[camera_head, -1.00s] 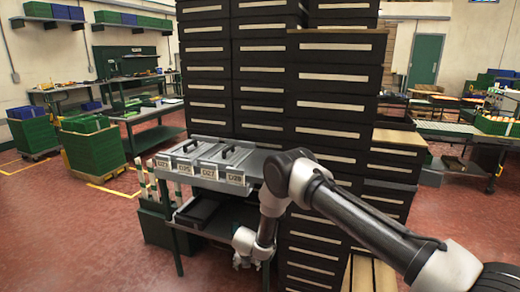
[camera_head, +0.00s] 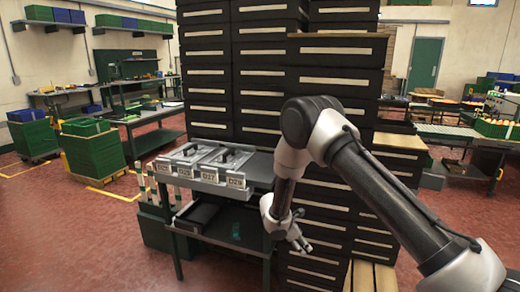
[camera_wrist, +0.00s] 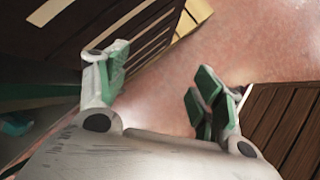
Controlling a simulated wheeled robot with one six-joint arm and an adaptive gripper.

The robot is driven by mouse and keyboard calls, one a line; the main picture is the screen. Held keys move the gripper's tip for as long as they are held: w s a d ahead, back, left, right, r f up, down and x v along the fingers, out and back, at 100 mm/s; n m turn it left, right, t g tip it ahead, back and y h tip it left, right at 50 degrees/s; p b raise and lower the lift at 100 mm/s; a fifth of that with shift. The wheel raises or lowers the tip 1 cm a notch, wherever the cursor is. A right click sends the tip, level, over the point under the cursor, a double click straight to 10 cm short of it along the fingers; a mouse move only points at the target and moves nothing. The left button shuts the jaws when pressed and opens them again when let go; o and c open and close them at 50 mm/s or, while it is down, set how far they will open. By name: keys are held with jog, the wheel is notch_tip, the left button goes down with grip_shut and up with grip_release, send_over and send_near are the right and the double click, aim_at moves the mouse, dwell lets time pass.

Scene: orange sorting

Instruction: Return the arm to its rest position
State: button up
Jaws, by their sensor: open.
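My arm reaches in from the lower right of the head view, its elbow raised and its forearm hanging down. My gripper (camera_head: 300,243) is at the right side of the grey workbench, in front of the dark drawer stacks. In the wrist view my gripper (camera_wrist: 160,95) has its green-padded fingers spread apart. Nothing is between them, only red floor behind.
The grey workbench (camera_head: 262,172) carries grey lidded boxes with number labels. Tall black drawer stacks (camera_head: 335,50) stand close behind my arm. Wooden slats (camera_head: 370,276) lie below it. Red floor (camera_head: 80,235) is open at left.

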jog(key=s+d+r+m+g, duration=0.1)
jog(key=s+d+r+m, duration=0.3)
jog(key=r, duration=0.4)
jog(key=s+d+r+m+g, duration=0.1)
jog(key=s+d+r+m, duration=0.3)
jog(key=r, duration=0.3)
jog(key=s+d+r+m+g, duration=0.1)
jog(key=s+d+r+m, duration=0.3)
jog(key=r, duration=0.4)
jog(key=s+d+r+m+t+y, duration=0.2)
jog(key=s+d+r+m+y, duration=0.1)
jog(key=s+r, duration=0.7)
jog(key=s+d+r+m+t+y, duration=0.2)
jog(key=s+d+r+m, duration=0.3)
jog(key=s+r, duration=0.5)
jog(key=s+m, duration=0.1)
jog(key=s, duration=0.4)
jog(key=shift+s+d+r+y, duration=0.4)
